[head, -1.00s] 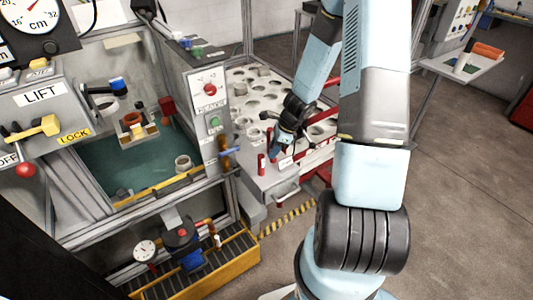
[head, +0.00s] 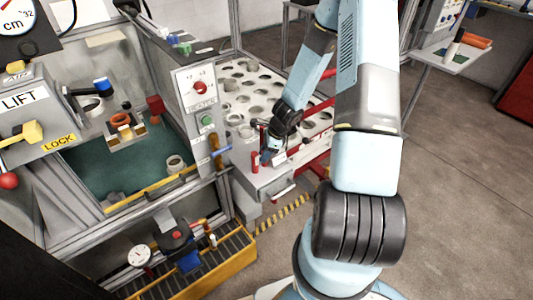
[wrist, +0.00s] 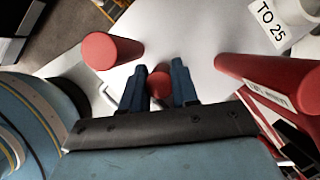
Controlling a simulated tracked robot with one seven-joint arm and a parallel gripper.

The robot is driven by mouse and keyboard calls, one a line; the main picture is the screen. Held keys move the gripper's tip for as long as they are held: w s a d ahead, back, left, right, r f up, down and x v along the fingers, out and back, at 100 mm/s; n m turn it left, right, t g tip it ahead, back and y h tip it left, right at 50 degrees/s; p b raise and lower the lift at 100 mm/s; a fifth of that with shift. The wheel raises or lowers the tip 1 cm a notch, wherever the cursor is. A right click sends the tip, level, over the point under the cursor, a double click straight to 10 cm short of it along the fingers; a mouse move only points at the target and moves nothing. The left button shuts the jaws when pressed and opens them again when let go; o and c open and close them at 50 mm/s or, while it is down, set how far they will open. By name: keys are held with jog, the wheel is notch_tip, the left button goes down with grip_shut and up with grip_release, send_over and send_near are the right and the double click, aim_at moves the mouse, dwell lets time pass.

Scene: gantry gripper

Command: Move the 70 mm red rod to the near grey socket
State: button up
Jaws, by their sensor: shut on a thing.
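My gripper (head: 267,156) is low over the near end of the white bench. In the wrist view its two blue fingers (wrist: 160,82) are closed around a red rod (wrist: 158,87), of which only the round end shows between them. A second red rod (wrist: 112,50) stands to the left of the fingers, apart from them; a larger-looking red rod (wrist: 270,76) is to the right. In the head view one red rod (head: 255,162) stands just left of my gripper. I cannot tell the rods' lengths, nor pick out the near grey socket for certain.
A pale round fitting (wrist: 295,10) sits by a "TO 25" label in the wrist view. The white plate (head: 262,78) behind has many round holes. A grey control post (head: 200,105) with red and green buttons stands left of my gripper. Red rails are to the right.

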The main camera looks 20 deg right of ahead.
jog(key=o, duration=0.7)
